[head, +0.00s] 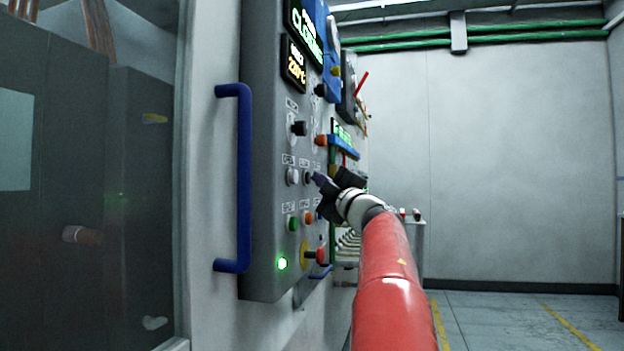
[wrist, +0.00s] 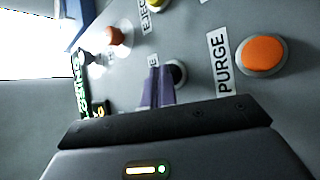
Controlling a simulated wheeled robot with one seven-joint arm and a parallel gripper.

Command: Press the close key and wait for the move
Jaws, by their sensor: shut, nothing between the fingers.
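A dark round key (head: 308,178) sits on the grey control panel (head: 262,130), beside a pale key (head: 292,176). In the wrist view a black key (wrist: 179,73) stands right by my fingertips, partly hidden by them. Its label is mostly covered and only a final "E" shows, which fits the close key. My gripper (head: 319,181) is shut and empty, and points at the panel. Its two purple-grey fingers (wrist: 153,84) are together in the wrist view. I cannot tell whether the tips touch the key. A green display (head: 306,35) at the panel's top appears to read "CLOSING".
An orange key (wrist: 263,54) labelled PURGE is close by. Green (head: 293,223) and orange (head: 309,217) keys and a red knob on a yellow plate (head: 304,254) sit lower. A green lamp (head: 282,264) is lit. A blue handle (head: 243,180) juts out at left.

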